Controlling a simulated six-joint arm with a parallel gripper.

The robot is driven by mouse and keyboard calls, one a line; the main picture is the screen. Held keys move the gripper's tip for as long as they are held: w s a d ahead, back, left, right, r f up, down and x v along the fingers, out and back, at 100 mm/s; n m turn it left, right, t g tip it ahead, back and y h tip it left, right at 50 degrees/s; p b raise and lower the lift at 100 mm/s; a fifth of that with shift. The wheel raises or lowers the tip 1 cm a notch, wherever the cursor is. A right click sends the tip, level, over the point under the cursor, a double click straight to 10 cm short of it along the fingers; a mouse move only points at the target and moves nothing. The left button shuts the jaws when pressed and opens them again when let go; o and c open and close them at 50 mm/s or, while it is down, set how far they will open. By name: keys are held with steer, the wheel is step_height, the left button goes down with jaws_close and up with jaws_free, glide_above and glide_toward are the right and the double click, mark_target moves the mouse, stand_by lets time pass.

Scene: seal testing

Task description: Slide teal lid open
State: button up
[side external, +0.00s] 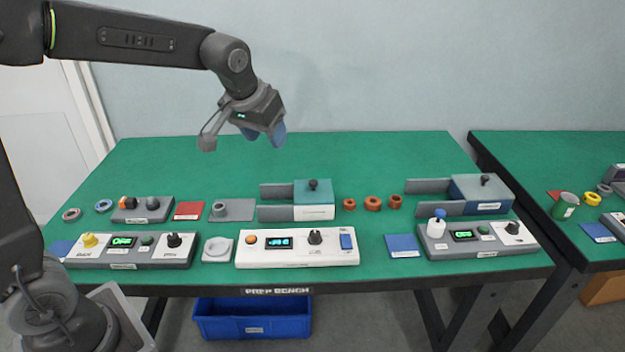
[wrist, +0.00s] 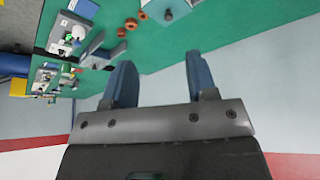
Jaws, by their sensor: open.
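Two boxes with sliding lids stand on the green bench. The left box is white with a teal lid (side external: 312,188) and a dark knob on top; grey rails (side external: 276,201) extend to its left. The right box is blue with a greyer teal lid (side external: 484,187), also with a dark knob and rails to its left. Both lids appear to cover their boxes. My gripper (side external: 264,136) is open and empty, high above the bench, up and left of the left box. Its two blue fingers show apart in the wrist view (wrist: 160,78). In that view the boxes are small and partly cut off.
Several brown rings (side external: 372,203) lie between the boxes. A white panel (side external: 297,252) and two grey panels (side external: 130,251) (side external: 476,240) line the front. A grey plate with a ring (side external: 232,210) and a red square (side external: 189,210) lie left. The back of the bench is clear.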

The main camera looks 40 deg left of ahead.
steer(key=n, duration=0.2)
glide_toward(313, 181)
steer(key=shift+g+y, duration=0.3)
steer(key=x, duration=0.9)
steer(key=shift+w+d+r, duration=0.1)
steer(key=shift+w+d, duration=0.1)
steer(key=shift+d, duration=0.05)
steer(key=shift+c, duration=0.3)
jaws_close()
